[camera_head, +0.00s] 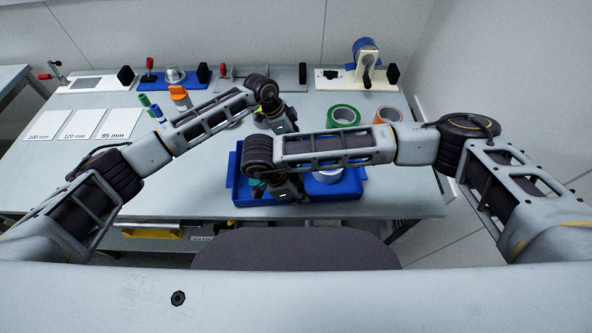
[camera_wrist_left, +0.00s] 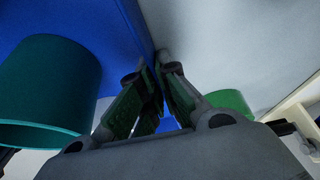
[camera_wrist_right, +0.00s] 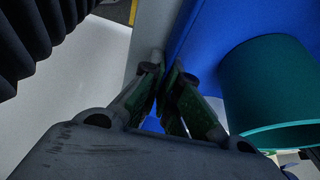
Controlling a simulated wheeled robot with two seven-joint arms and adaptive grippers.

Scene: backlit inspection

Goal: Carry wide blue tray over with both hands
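The wide blue tray (camera_head: 345,192) lies on the grey table near its front edge; my right arm covers much of it. A white roll (camera_head: 328,176) and a teal roll, large in the left wrist view (camera_wrist_left: 45,90) and right wrist view (camera_wrist_right: 270,90), are in it. My left gripper (camera_head: 284,126) is at the tray's far side, its fingers closed about the blue wall (camera_wrist_left: 120,35). My right gripper (camera_head: 292,190) is at the near side, its fingers closed about the wall there (camera_wrist_right: 200,35). I cannot tell whether the tray is lifted.
Green (camera_head: 343,116) and red-orange (camera_head: 387,115) tape rolls lie behind the tray to the right. Fixtures, including a blue-wheeled device (camera_head: 366,62), line the back edge. White labelled cards (camera_head: 77,124) and blue and green cylinders (camera_head: 155,111) are at the left. The table's left front is clear.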

